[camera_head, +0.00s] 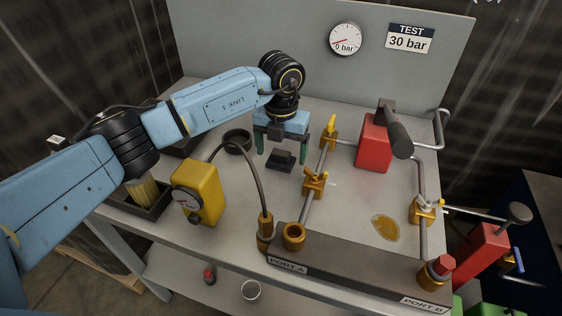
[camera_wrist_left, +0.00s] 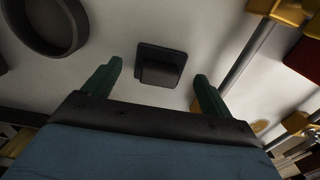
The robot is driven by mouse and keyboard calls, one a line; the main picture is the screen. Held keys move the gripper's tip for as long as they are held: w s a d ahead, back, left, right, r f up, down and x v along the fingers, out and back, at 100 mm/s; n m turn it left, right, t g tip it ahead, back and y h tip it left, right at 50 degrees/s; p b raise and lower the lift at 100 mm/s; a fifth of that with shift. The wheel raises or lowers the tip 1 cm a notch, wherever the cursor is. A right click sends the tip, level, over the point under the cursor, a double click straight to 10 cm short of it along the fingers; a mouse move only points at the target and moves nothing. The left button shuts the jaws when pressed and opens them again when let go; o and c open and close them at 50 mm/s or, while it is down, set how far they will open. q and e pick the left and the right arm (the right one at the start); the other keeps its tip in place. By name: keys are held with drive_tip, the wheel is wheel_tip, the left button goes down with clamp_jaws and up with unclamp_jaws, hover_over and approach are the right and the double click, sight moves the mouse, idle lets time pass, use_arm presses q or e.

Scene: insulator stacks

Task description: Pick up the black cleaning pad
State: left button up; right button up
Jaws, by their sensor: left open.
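The black cleaning pad (camera_head: 281,161) lies on the grey bench top, a dark flat block with a raised grip on it. It also shows in the left wrist view (camera_wrist_left: 160,66), just beyond and between the fingertips. My left gripper (camera_head: 281,150) points down above the pad, with its two green fingers apart and nothing between them. In the left wrist view the open fingers (camera_wrist_left: 158,80) stand on either side of the pad and apart from it. My right gripper is not in view.
A dark round dish (camera_head: 238,141) sits left of the pad. A yellow gauge box (camera_head: 198,193) with a hose stands nearer. Brass valves and pipe (camera_head: 314,183) are close on the right, with a red pump (camera_head: 373,143) beyond. An amber puddle (camera_head: 386,228) lies at the right.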

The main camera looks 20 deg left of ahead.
sight(281, 152)
use_arm(q)
drive_tip(key=shift+f, duration=0.55)
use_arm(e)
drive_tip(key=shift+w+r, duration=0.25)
